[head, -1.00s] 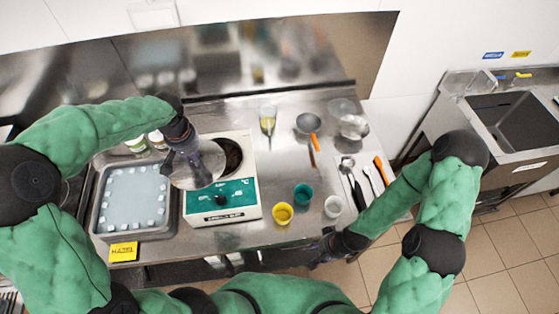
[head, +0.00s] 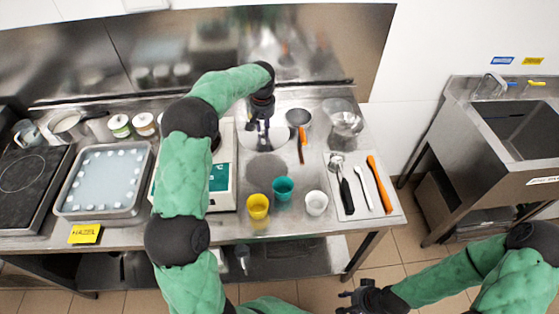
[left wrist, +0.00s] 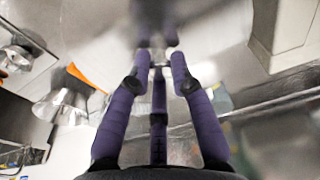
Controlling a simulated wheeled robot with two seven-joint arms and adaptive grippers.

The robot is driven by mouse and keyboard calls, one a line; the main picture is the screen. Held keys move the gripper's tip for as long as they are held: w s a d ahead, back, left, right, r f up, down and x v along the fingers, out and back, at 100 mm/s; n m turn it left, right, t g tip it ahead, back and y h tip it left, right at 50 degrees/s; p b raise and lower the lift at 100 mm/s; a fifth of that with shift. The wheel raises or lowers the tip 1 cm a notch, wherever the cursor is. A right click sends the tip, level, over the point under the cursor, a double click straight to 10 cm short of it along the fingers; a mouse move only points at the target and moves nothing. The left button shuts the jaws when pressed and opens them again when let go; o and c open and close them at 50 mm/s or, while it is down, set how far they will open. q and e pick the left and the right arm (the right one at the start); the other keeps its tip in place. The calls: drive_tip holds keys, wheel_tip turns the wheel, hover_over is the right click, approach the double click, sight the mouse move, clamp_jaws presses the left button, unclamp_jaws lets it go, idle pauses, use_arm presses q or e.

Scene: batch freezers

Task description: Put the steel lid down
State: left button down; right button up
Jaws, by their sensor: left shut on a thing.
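The steel lid (head: 277,142) is a round shiny disc hanging from my left gripper (head: 262,124), above the steel worktop to the right of the batch freezer (head: 221,182). A dark round patch, like its shadow, lies on the worktop below. In the left wrist view, the fingers of my left gripper (left wrist: 158,62) close around a small knob; the lid surface is blurred there. My left arm hides much of the freezer, including most of its top. My right gripper (head: 368,297) is low at the front, away from the worktop, and its opening is unclear.
Yellow (head: 257,207), teal (head: 283,188) and white (head: 316,204) cups stand in front of the lid. A utensil tray (head: 399,214) is at the right; a tray (head: 142,206) is at left.

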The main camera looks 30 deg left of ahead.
use_arm(q)
drive_tip(key=shift+w+f, duration=0.1)
drive_tip(key=shift+f, duration=0.35)
drive_tip(key=shift+w+d+f+b, duration=0.1)
drive_tip(key=shift+d+f+b, duration=0.2)
drive_tip(key=shift+f, duration=0.25)
wheel_tip(320, 180, down, 9)
drive_tip(key=shift+a+b, duration=0.1)
drive_tip(key=shift+b, duration=0.65)
drive_tip(key=shift+f, duration=0.15)
drive_tip(key=c, duration=1.1)
unclamp_jaws()
drive_tip(key=r, duration=0.4)
drive_tip(key=r+p, duration=0.1)
drive_tip(key=r, duration=0.3)
drive_tip(key=s+r+p, duration=0.1)
drive_tip(key=r, duration=0.3)
drive_tip(key=shift+s+d+r, duration=0.1)
drive_tip(key=shift+d, duration=0.25)
